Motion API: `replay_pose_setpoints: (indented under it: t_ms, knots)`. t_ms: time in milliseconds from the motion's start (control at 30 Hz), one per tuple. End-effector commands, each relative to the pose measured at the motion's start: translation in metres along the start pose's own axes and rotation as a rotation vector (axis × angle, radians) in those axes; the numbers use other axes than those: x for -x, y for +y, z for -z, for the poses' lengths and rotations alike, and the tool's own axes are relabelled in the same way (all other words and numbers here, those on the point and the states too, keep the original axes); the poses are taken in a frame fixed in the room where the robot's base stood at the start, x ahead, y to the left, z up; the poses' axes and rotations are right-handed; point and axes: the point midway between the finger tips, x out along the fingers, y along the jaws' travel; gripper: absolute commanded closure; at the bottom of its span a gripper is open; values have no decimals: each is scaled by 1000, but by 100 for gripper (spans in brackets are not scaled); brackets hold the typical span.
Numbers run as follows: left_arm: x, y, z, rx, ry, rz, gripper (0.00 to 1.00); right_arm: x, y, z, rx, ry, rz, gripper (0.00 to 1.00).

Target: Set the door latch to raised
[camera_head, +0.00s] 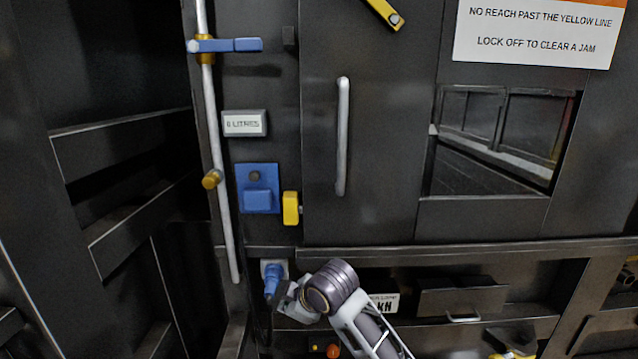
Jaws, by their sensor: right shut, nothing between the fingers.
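A dark door carries a long pale vertical handle (342,136). A yellow bar (383,10) with a round pivot sits slanted at the top of the door, cut off by the picture's upper edge; it may be the door latch. A yellow block (291,208) sits at the door's lower left edge, beside a blue box (258,188). I cannot tell for sure which yellow part is the latch. My right gripper (284,299) is low in the picture, below the door, shut and empty, close to a blue plug (271,279). I cannot tell whether they touch. My left gripper is out of view.
A pale vertical pipe (212,130) with a blue lever (228,45) runs left of the door. A litres display (244,123) is mounted beside it. A warning sign (533,35) hangs above a window opening (500,135). A ledge (480,252) runs below the door. The door's front is unobstructed.

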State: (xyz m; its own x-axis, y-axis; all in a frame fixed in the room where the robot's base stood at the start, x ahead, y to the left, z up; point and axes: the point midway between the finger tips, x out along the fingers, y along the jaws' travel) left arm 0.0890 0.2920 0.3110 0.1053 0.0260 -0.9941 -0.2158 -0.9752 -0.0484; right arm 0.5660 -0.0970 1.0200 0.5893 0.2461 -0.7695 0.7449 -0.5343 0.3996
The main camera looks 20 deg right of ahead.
Motion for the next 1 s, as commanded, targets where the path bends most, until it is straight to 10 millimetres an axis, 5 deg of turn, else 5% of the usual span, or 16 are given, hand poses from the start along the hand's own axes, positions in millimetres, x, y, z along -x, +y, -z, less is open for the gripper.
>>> replay_pose_setpoints:
  t_ms: [1000]
  knots:
    - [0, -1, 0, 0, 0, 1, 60, 82, 109, 138, 547, 46, -160, 100]
